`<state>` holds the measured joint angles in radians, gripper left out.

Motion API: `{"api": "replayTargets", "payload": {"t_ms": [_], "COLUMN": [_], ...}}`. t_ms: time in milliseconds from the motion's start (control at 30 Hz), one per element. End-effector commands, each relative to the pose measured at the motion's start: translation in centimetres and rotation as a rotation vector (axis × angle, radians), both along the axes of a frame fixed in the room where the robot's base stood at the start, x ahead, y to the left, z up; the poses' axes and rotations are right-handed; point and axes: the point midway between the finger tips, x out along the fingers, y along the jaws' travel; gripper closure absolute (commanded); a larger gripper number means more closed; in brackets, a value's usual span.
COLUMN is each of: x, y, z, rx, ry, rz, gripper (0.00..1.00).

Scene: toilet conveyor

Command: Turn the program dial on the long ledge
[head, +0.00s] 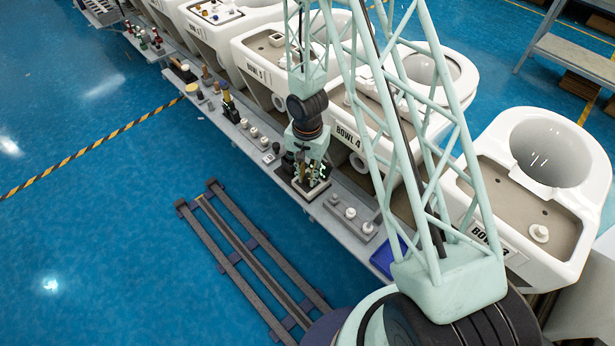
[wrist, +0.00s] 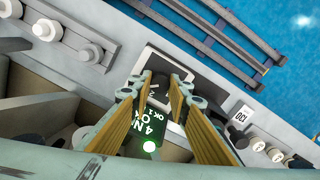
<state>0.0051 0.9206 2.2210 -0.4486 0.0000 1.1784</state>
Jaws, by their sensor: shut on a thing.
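The long ledge (head: 262,158) runs diagonally beside the row of toilet bowls in the head view. A dark square panel (wrist: 191,73) is mounted on it, and a dark dial (wrist: 160,84) stands on this panel. My gripper (head: 303,179) points down over the panel. In the wrist view my gripper (wrist: 161,84) has its yellow-padded fingers on either side of the dial, closed on it. The fingers partly hide the dial, so its pointer position is not clear. A green display with white lettering (wrist: 146,131) shows between the fingers.
White knobs on a grey plate (head: 350,213) stand right of the panel. More knobs (head: 254,132) and a yellow-topped lever (head: 227,96) stand left. The bowl labelled 4 (head: 352,136) is behind. A blue tray (head: 384,258) lies farther right. Dark rails (head: 250,252) lie on the floor in front.

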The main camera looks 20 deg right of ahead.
Motion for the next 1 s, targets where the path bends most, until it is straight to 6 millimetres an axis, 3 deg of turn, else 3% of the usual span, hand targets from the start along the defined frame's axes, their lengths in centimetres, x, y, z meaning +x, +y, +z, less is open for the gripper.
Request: {"api": "replayTargets", "payload": {"t_ms": [1000], "x": [-0.01], "y": [0.00], "z": [-0.02], "rx": [0.000], "ry": [0.000], "rz": [0.757], "gripper": [0.94]}}
